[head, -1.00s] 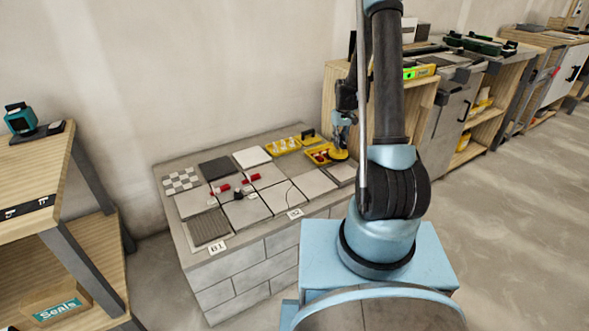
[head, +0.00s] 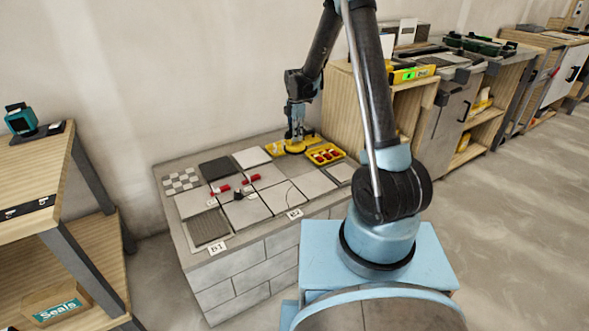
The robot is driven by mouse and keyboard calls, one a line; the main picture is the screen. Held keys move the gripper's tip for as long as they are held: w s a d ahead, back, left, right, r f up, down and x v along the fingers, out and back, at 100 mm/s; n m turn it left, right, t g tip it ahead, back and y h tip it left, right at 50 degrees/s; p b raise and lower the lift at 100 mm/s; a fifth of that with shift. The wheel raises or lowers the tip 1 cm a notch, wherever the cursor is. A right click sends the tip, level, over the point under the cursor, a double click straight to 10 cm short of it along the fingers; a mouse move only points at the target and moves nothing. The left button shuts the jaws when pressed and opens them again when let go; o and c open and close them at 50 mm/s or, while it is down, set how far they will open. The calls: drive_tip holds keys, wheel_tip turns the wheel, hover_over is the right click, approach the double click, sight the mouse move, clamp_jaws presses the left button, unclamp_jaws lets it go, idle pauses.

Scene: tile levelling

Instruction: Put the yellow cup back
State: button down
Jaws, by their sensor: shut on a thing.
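My gripper (head: 296,135) is at the back of the grey block bench, pointing down. It is shut on the yellow cup (head: 295,148), a round, flat yellow piece below the fingers. The cup is over or just at a yellow tray (head: 272,149) by the wall, which the gripper and cup largely cover. I cannot tell whether the cup touches the tray or the bench.
A second yellow tray (head: 343,153) with red pieces lies to the right of the gripper. Grey tiles (head: 268,176) with several red pieces cover the bench middle. A wooden shelf unit (head: 340,100) stands close on the right; the wall is behind.

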drive_tip(key=shift+a+f, duration=0.15)
drive_tip(key=shift+a, duration=0.05)
drive_tip(key=shift+f, duration=4.8)
drive_tip(key=c, duration=1.5)
unclamp_jaws()
